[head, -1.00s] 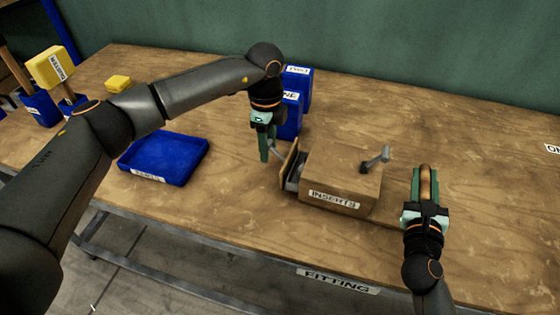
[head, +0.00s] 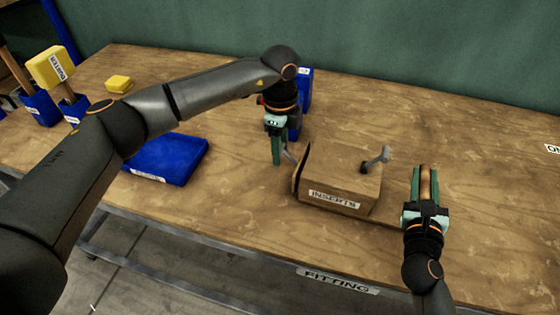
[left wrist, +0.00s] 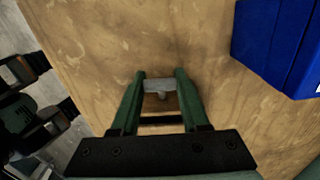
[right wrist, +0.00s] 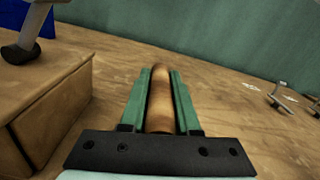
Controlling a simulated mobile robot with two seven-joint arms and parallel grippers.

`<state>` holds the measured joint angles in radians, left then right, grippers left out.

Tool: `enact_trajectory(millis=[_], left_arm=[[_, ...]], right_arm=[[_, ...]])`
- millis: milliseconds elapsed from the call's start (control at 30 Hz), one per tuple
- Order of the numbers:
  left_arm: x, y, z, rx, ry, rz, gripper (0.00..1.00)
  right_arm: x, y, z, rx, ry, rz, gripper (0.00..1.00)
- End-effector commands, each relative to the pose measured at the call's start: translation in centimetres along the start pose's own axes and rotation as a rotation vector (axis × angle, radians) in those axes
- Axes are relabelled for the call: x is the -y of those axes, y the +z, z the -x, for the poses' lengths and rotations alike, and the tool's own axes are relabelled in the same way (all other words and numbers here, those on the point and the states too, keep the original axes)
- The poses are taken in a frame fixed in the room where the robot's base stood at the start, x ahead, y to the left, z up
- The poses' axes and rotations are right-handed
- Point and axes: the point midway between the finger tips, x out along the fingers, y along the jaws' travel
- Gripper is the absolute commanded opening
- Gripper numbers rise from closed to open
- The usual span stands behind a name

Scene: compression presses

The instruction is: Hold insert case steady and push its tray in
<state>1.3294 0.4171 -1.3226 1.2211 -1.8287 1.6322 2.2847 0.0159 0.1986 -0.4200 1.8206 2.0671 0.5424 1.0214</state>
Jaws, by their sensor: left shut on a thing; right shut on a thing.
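The insert case (head: 340,178) is a wooden box labelled INSERTS on the bench; it also shows in the right wrist view (right wrist: 45,110). Its tray shows as a wooden front panel (head: 301,168) at the case's left end, nearly or fully against it; the tray's inside is hidden. My left gripper (head: 279,160) is shut on the tray's grey pull, which also shows between the fingers in the left wrist view (left wrist: 158,90). My right gripper (head: 425,180) is shut on a round wooden grip (right wrist: 160,98) right of the case. I cannot tell how the grip joins the case.
A grey metal lever (head: 376,158) stands up from the case's top. A blue tray (head: 168,160) lies to the left, and blue bins (head: 304,85) stand behind my left gripper. The bench front edge carries a FITTING label (head: 338,281). The bench's far right is mostly clear.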

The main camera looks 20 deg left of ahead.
Motion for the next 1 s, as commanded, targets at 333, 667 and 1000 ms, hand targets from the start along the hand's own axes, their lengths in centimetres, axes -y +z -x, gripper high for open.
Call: enact_trajectory(millis=[333,667,1000], left_arm=[[0.0,-0.5,0.1,-0.003,-0.001,-0.002,0.69],[0.0,-0.4,0.1,-0.001,0.000,0.000,0.80],[0.1,-0.4,4.8,-0.001,-0.005,0.000,0.80]], right_arm=[[-0.2,0.0,0.0,0.000,0.004,-0.001,0.00],[-0.1,0.0,0.0,0.000,0.003,-0.001,0.00],[-0.1,0.0,0.0,0.000,0.003,-0.001,0.00]])
